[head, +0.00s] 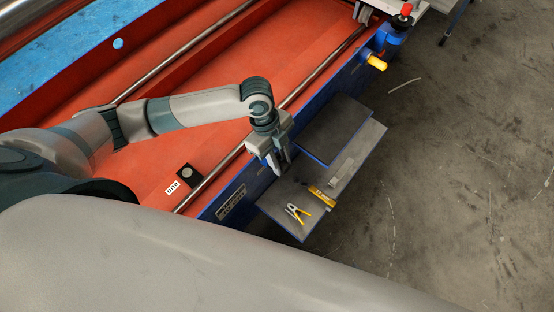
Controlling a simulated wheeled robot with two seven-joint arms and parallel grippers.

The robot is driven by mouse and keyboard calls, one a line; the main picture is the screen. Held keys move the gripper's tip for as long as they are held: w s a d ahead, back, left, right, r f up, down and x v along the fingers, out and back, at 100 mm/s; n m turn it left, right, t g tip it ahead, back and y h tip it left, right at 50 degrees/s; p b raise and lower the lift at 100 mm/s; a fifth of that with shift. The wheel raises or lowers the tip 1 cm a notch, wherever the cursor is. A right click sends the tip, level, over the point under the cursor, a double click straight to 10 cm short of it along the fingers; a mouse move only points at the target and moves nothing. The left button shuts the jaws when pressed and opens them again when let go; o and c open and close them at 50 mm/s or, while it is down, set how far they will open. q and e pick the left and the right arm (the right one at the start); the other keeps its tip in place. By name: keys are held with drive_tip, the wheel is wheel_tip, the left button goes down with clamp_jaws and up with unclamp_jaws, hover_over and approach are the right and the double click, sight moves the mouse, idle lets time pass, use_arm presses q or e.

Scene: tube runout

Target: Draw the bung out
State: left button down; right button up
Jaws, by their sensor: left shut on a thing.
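My left gripper (278,168) hangs with its fingers down just beside the blue side beam (232,190) of the red machine, above the near end of the grey shelf. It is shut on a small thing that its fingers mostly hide. I cannot tell whether this is the bung, and I see no other thing that is clearly a bung. My right gripper is not in view.
A yellow handle (376,62) sticks out farther along the beam. Grey floor (460,170) is clear at right.

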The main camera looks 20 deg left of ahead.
use_arm(q)
drive_tip(key=shift+d, duration=0.1)
drive_tip(key=s+d+p, duration=0.3)
drive_tip(key=d, duration=0.5)
drive_tip(key=shift+p, duration=0.3)
idle(0.7)
idle(0.4)
